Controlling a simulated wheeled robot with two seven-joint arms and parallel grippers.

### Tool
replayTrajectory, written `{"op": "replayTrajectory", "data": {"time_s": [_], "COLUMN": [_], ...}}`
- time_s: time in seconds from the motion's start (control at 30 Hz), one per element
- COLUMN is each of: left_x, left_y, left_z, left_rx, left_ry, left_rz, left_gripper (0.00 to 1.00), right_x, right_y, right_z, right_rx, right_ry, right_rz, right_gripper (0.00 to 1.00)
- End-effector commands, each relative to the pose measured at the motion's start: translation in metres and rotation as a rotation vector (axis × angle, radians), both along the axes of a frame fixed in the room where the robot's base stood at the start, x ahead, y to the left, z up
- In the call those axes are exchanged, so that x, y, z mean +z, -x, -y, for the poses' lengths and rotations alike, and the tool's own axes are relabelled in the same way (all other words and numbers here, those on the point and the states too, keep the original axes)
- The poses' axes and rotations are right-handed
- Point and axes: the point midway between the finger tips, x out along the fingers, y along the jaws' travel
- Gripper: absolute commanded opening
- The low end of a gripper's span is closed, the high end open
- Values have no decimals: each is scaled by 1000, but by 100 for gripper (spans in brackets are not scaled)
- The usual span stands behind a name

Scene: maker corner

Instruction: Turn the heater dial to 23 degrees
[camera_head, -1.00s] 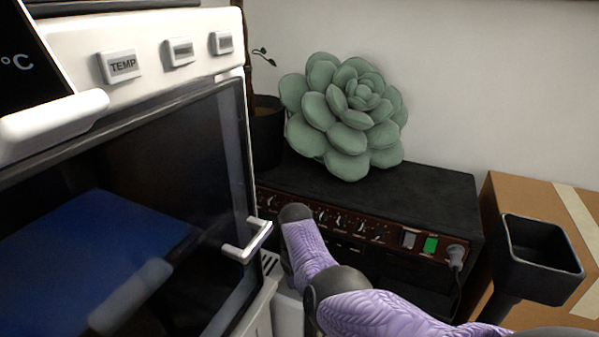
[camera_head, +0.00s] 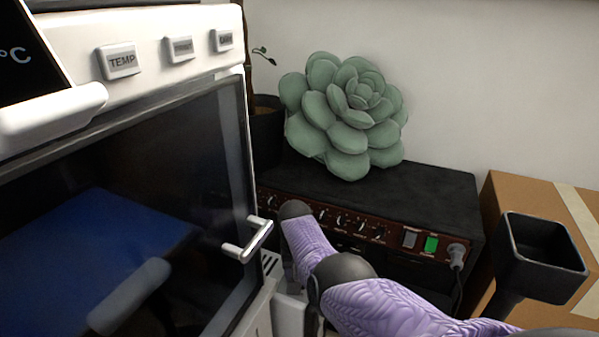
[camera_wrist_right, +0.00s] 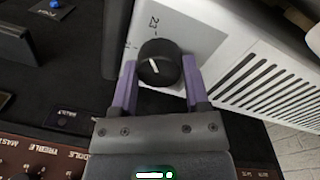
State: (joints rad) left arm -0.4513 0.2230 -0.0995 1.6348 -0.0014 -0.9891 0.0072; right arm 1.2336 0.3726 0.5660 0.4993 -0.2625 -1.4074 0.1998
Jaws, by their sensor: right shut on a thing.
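The heater is a white case (camera_wrist_right: 235,40) with dark vent slots in the right wrist view. Its dial (camera_wrist_right: 158,62) is a round black knob with a white pointer line slanting toward the upper right. My right gripper (camera_wrist_right: 160,68) has its two purple fingers on either side of the dial, shut on it. In the head view a little of the white heater (camera_head: 289,312) shows low down behind my purple right arm, which hides the dial and the gripper. My left gripper is not in view.
A white machine with a dark glass door and a handle (camera_head: 249,240) stands close on the left. A black amplifier (camera_head: 430,195) with knobs stands behind my arm, carrying a green succulent (camera_head: 345,115). A cardboard box (camera_head: 500,190) and a black square funnel-like object (camera_head: 545,250) are at right.

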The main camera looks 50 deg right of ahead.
Motion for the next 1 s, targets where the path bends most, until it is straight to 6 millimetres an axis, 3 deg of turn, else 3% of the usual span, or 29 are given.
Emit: {"op": "replayTrajectory", "data": {"time_s": [0.4,0.93,0.97,1.0], "left_x": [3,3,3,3], "left_y": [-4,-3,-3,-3], "left_z": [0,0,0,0], "left_rx": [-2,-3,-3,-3], "left_ry": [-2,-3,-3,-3], "left_rz": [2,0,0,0], "left_gripper": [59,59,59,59], "right_x": [0,0,0,0], "right_y": [0,0,0,0], "right_z": [1,1,1,1], "right_rx": [-164,-186,-186,-185], "right_ry": [1,1,1,1], "right_rz": [0,1,1,1], "right_gripper": [0,0,66,74]}}
